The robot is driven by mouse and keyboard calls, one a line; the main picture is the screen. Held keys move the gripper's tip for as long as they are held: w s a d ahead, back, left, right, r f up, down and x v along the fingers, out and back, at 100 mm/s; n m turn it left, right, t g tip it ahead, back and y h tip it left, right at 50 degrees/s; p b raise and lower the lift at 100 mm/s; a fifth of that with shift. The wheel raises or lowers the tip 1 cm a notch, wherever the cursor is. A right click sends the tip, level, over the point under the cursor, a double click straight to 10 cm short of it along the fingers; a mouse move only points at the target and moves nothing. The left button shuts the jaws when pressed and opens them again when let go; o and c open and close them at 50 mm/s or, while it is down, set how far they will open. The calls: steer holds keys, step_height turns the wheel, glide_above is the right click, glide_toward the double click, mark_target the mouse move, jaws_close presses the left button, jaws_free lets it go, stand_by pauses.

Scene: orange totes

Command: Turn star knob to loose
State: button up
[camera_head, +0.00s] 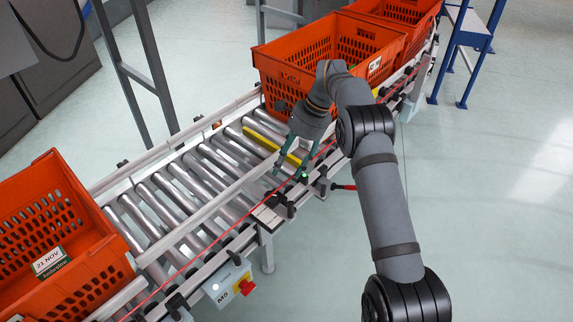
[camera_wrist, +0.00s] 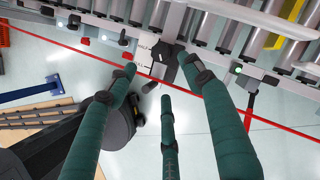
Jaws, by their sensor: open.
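A dark knob-like part (camera_wrist: 168,60), which looks like the star knob, is at the conveyor's side rail beside a white label (camera_wrist: 143,52) in the wrist view. In the head view, a dark part (camera_head: 284,201) shows on the rail by the label (camera_head: 267,216); its star shape is too small to tell. My gripper (camera_wrist: 160,74) has green fingers spread apart, with the knob-like part between the tips in the picture; I cannot tell if they touch it. In the head view my gripper (camera_head: 290,173) is over the conveyor's near edge, pointing down.
A roller conveyor (camera_head: 180,183) crosses the view, with a red cord (camera_head: 205,250) along its near side. Orange totes stand on it at the left (camera_head: 70,290) and behind my arm (camera_head: 285,62). A control box (camera_head: 228,284) with a red button hangs off the near rail.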

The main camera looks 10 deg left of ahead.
steer(key=s+a+r+g+p, duration=0.1)
steer(key=s+a+r, duration=0.15)
steer(key=s, duration=0.25)
steer(key=s+a+r, duration=0.1)
steer(key=s+a, duration=0.3)
steer(key=s, duration=0.2)
steer(key=m+t, duration=0.5)
steer(key=m, duration=0.6)
glide_toward(271, 195)
steer(key=b+x, duration=0.1)
steer(key=x, duration=0.7)
steer(key=shift+f+b, duration=0.3)
steer(key=shift+b, duration=0.05)
steer(key=c, duration=0.3)
steer(key=c, duration=0.8)
